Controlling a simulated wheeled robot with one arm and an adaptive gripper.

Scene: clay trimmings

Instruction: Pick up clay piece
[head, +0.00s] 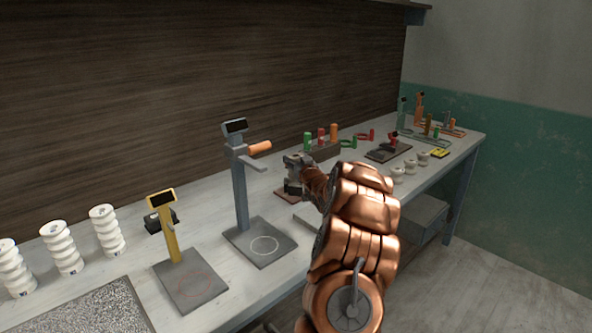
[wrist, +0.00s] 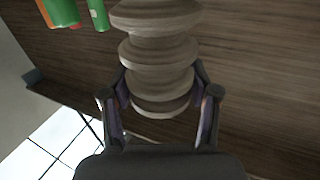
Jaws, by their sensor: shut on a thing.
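A pale, ridged clay piece (wrist: 158,50) fills the upper middle of the wrist view. My gripper (wrist: 160,88) is shut on it, with one finger on each side of its lower ridges. In the head view my gripper (head: 297,174) is over the middle of the bench, just above a reddish-brown plate. The held piece cannot be made out clearly there. Similar white ridged pieces (head: 108,231) stand upright in a row at the left of the bench.
A grey stand (head: 240,190) with an orange handle and a yellow stand (head: 165,225) are left of my gripper. A rack with green, red and orange handles (head: 322,150) is behind it. Small white pieces (head: 410,167) line the right front edge. The wooden wall (head: 180,80) closes off the back.

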